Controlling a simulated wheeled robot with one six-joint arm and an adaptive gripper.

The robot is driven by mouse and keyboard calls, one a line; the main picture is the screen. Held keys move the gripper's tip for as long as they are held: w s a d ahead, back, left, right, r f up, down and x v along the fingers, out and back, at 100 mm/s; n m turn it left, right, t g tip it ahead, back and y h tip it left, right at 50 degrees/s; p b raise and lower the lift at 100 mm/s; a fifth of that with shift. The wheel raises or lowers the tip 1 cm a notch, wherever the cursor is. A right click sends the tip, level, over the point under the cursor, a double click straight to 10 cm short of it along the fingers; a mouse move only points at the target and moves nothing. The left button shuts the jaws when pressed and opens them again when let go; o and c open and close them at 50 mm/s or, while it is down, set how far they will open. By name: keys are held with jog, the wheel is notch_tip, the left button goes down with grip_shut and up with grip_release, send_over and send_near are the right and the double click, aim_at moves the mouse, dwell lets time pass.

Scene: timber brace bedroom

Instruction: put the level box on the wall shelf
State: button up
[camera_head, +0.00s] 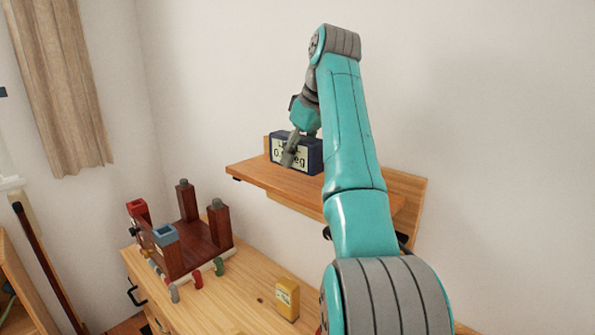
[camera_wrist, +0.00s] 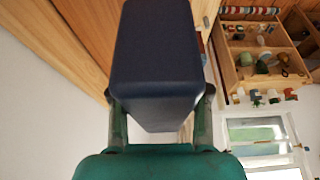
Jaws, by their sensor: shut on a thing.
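The level box (camera_head: 312,157) is a dark blue box with a pale display reading in degrees. In the head view it is at the wall shelf (camera_head: 258,176), upright over the shelf's left part. I cannot tell whether its underside touches the board. My gripper (camera_head: 291,150) is shut on the box, with a finger across its display face. In the wrist view the box (camera_wrist: 158,60) fills the middle, between the two fingers (camera_wrist: 160,125). My arm hides the middle and part of the right of the shelf.
Below stands a wooden dresser (camera_head: 235,292) with a dark red wooden frame (camera_head: 205,236) with posts, small coloured pieces, and a yellow box (camera_head: 287,299). The wrist view shows a wooden compartment unit (camera_wrist: 262,60) and a window (camera_wrist: 262,135). The shelf's left front is clear.

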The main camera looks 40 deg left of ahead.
aim_at(297, 186)
jog(key=shift+f, duration=1.95)
jog(key=shift+f, duration=0.3)
jog(key=o, duration=1.3)
